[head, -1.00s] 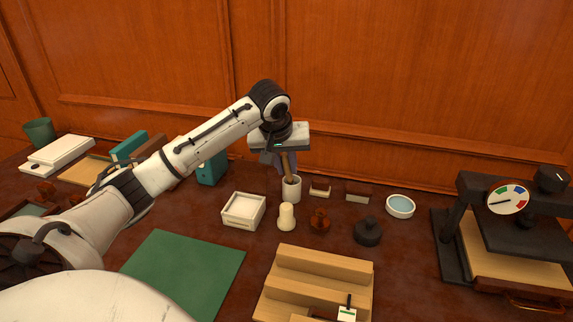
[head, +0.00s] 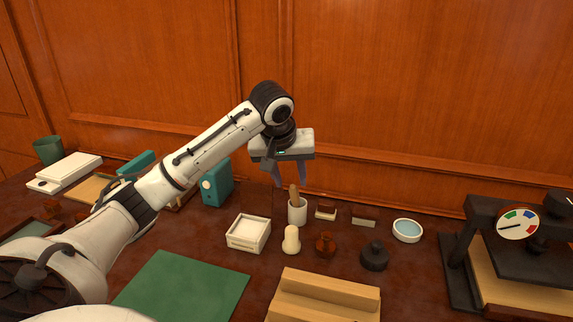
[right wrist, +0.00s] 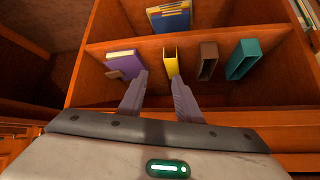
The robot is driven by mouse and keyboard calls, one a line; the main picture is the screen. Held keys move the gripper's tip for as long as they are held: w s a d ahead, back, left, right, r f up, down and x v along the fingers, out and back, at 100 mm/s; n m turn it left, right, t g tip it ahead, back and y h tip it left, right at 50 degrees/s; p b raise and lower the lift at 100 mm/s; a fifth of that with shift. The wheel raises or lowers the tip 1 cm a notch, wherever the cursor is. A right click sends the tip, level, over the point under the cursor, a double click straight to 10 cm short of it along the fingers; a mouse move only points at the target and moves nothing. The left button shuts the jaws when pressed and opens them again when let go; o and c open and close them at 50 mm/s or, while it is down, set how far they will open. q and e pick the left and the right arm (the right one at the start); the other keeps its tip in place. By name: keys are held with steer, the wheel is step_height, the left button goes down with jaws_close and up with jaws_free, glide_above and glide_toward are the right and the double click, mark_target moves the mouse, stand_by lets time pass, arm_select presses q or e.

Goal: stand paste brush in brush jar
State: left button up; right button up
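The paste brush (head: 294,191) stands in the white brush jar (head: 297,212), its wooden handle sticking up above the rim and leaning slightly. Its lower end is hidden inside the jar. My left gripper (head: 290,180) is above the jar, pointing down, with its fingers spread apart and nothing between them; the handle top is just below the fingertips. In the right wrist view my right gripper (right wrist: 158,84) is open and empty, in front of a wooden shelf; it does not show in the head view.
Near the jar are a white square tray (head: 247,234), a cream knob (head: 291,240), a dark weight (head: 375,256) and a blue-filled dish (head: 407,230). A press (head: 510,245) stands at right. A green mat (head: 185,288) lies in front. Books stand in the shelf (right wrist: 140,40).

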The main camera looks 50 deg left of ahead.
arm_select(q)
steer(key=v, duration=0.7)
steer(key=shift+r, duration=0.1)
